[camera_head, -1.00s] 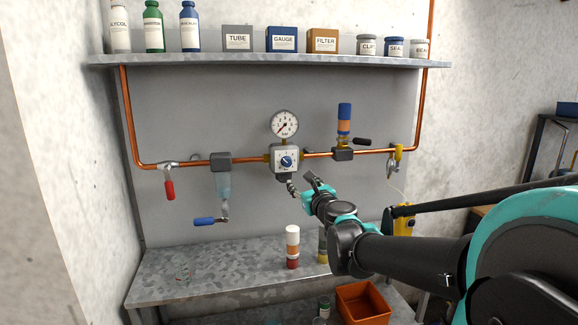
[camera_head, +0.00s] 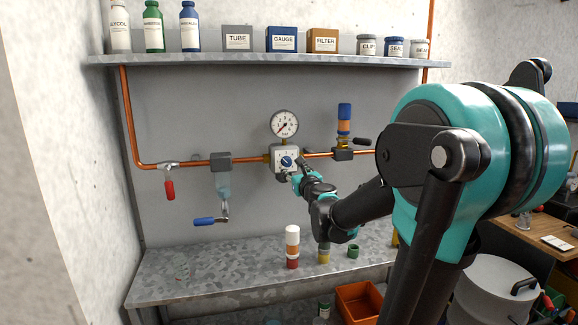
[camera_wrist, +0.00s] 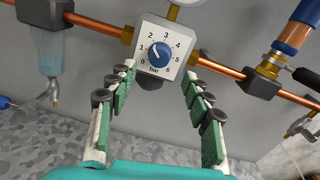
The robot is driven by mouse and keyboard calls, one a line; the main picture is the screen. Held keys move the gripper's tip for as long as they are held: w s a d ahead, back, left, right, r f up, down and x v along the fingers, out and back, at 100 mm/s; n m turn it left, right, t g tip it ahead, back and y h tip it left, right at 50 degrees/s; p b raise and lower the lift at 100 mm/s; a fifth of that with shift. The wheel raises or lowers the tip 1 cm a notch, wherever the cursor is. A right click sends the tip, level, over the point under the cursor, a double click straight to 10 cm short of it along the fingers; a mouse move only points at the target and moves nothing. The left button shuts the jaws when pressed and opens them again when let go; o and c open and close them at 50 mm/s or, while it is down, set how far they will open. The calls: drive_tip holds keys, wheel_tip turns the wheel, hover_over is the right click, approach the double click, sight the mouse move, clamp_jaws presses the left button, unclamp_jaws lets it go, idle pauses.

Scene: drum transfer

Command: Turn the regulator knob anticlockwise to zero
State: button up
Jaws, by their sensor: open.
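The regulator (camera_head: 277,158) is a pale box on the copper pipe. It also shows in the wrist view (camera_wrist: 143,35), with a dial marked 0 to 6 bar. Its blue knob (camera_wrist: 160,55) has a white pointer turned to the upper left, seemingly between 1 and 2. The knob is small in the head view (camera_head: 287,161). My gripper (camera_wrist: 160,74) is open and empty, its green-padded fingers to either side of the knob and short of it. In the head view my gripper (camera_head: 299,172) is just below and right of the knob, partly hiding the regulator's lower corner.
A round pressure gauge (camera_head: 284,124) sits above the regulator, its needle pointing lower left. A blue-and-orange cylinder (camera_head: 344,118) stands on a pipe valve to the right. A filter (camera_head: 222,182) hangs to the left. Bottles stand on the bench (camera_head: 200,270) below.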

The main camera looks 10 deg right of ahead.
sight(288, 163)
drive_tip(key=shift+w+a, duration=0.25)
drive_tip(key=shift+w, duration=1.55)
drive_tip(key=shift+w+a, duration=0.2)
drive_tip(key=shift+w, duration=1.55)
drive_tip(key=shift+c, duration=0.2)
clamp_jaws()
